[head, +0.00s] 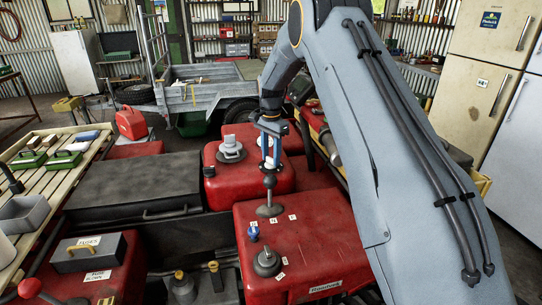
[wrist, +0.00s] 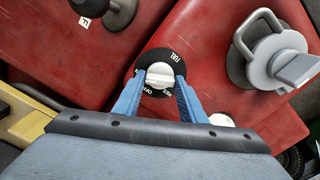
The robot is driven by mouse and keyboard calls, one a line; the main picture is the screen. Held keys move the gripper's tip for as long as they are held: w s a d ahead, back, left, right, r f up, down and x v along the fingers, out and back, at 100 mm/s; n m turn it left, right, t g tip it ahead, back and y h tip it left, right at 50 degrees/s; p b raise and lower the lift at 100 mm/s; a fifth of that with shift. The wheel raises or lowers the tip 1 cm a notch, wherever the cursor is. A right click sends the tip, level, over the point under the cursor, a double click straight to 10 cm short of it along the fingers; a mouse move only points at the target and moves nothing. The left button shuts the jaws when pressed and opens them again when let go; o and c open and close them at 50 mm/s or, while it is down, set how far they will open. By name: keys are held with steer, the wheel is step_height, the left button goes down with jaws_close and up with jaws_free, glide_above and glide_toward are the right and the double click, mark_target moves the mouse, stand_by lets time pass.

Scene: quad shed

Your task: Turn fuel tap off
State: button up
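The fuel tap (wrist: 160,76) is a white knob on a round black dial marked FUEL, in the middle of the wrist view. Small white lettering at the dial's lower edge is partly hidden, and the exact wording is hard to read. My gripper (wrist: 160,82) has one blue finger on each side of the knob, and both appear to touch it. In the head view my gripper (head: 269,160) points down over the red tanks, with something white between its fingers. The dial itself is not clear there.
A grey looped-handle fitting (wrist: 280,58) stands close right of the dial. In the head view, a front red tank (head: 320,245) carries a blue tap (head: 253,231) and a dark knob (head: 267,261). A black lidded box (head: 130,185) lies left.

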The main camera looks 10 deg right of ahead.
mark_target(271, 158)
steer(key=shift+n, duration=0.3)
steer(key=n+b, duration=0.3)
steer(key=n, duration=0.2)
steer(key=n+b, duration=0.1)
steer(key=n, duration=0.5)
steer(key=shift+r, duration=0.1)
stand_by(0.5)
steer(key=o, duration=1.1)
steer(key=shift+c, duration=0.2)
steer(key=shift+r+b, duration=1.3)
steer(key=shift+r, duration=2.55)
